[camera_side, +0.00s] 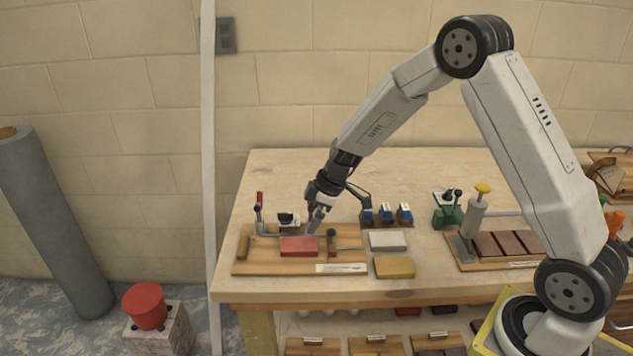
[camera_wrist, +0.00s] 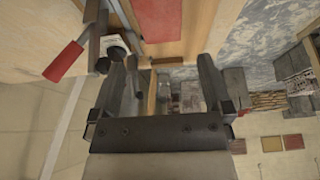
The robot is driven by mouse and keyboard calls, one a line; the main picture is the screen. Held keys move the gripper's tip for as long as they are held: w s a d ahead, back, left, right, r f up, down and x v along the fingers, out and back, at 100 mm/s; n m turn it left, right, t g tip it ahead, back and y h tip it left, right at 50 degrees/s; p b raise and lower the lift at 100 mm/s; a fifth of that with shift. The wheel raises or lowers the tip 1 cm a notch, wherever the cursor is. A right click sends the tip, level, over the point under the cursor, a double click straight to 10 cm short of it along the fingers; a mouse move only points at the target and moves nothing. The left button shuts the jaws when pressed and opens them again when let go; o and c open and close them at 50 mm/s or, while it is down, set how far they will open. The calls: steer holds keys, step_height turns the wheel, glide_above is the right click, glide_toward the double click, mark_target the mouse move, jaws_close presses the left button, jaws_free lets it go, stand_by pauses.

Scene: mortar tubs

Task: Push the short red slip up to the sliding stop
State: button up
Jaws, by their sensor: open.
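The red slip (camera_side: 298,246) lies flat on a wooden jig board (camera_side: 276,268) at the table's left; part of it shows at the top of the wrist view (camera_wrist: 158,18). A dark-knobbed post (camera_side: 331,236) stands by the slip's right end; it looks like the sliding stop, but I cannot be sure. Whether it touches the slip is unclear. My gripper (camera_side: 314,229) points down just behind the slip's right part, near the board's rear rail. In the wrist view its jaws (camera_wrist: 168,68) are apart with nothing held between them. Contact with the slip cannot be seen.
A red-handled clamp (camera_side: 260,205) stands at the board's back left, and a wooden block (camera_side: 243,246) at its left end. Grey (camera_side: 387,241) and yellow (camera_side: 394,267) slips lie right of the board. Blue-topped pieces (camera_side: 385,213) stand behind them. The table's rear is clear.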

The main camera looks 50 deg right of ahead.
mark_target(308, 244)
steer(key=shift+x, duration=4.5)
steer(key=c, duration=1.2)
steer(key=shift+s+d, duration=0.1)
steer(key=shift+s, duration=0.05)
steer(key=shift+s+d, duration=0.7)
steer(key=shift+d, duration=0.05)
steer(key=o, duration=1.2)
